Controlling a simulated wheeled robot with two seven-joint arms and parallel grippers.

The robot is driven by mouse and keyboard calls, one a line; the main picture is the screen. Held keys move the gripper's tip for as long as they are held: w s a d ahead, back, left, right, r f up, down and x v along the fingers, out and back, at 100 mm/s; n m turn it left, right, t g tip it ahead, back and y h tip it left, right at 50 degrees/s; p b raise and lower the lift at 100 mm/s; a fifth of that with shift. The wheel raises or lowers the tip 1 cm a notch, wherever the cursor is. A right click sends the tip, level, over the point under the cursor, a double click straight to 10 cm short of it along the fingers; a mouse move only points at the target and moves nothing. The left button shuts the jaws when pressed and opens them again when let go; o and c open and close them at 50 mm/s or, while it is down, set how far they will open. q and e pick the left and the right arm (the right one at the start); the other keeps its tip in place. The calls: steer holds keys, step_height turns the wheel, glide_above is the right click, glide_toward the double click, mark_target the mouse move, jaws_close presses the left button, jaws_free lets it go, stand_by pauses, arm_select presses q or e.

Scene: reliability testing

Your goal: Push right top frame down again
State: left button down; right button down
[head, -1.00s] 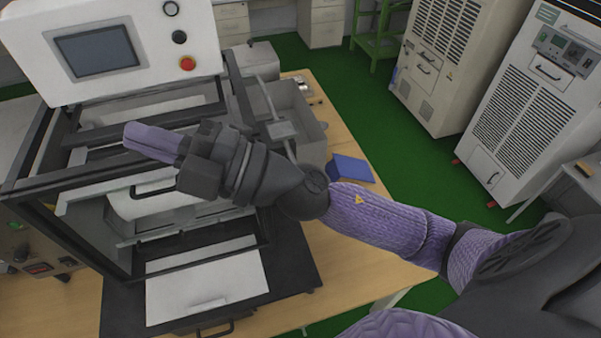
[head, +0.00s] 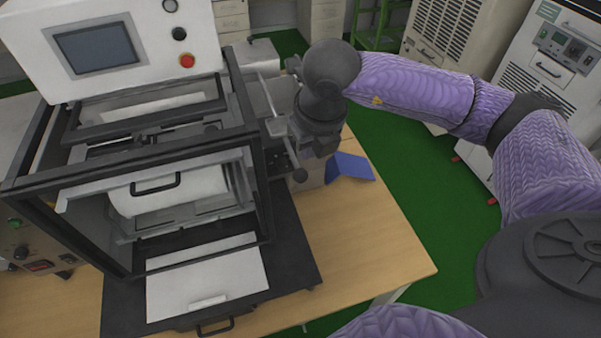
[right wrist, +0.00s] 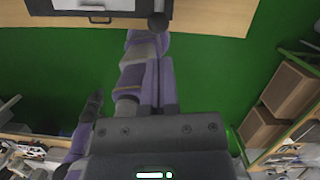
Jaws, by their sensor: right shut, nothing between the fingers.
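The machine has a black top frame, whose right bar (head: 243,105) runs back beside the white control box. The front of the frame appears level, above a white panel with a black handle (head: 155,186). My right gripper (head: 318,143) is to the right of this bar, pointing downward, beside a grey lever with a round knob (head: 300,175). Its fingertips are hidden in the head view. In the right wrist view its purple fingers (right wrist: 158,65) are together and empty, below a dark round knob (right wrist: 157,22). I cannot tell whether the gripper touches the lever. My left gripper is not in view.
A white sheet (head: 205,285) lies on a black base in front of the machine. A blue object (head: 350,167) lies on the wooden table (head: 370,235), whose right front part is clear. White cabinets (head: 540,75) stand on the green floor at right.

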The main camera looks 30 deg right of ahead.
mark_target(303, 176)
steer(key=shift+b+x, duration=2.15)
steer(key=shift+x, duration=1.35)
steer(key=shift+a, duration=0.1)
steer(key=b+x, duration=0.2)
steer(key=b, duration=0.1)
steer(key=shift+s+f, duration=0.25)
steer(key=shift+f, duration=0.15)
steer(key=shift+r+p, duration=0.2)
steer(key=shift+p, duration=0.1)
steer(key=s, duration=0.1)
steer(key=s+r, duration=0.1)
steer(key=s, duration=0.1)
steer(key=shift+a, duration=0.1)
steer(key=shift+r, duration=0.1)
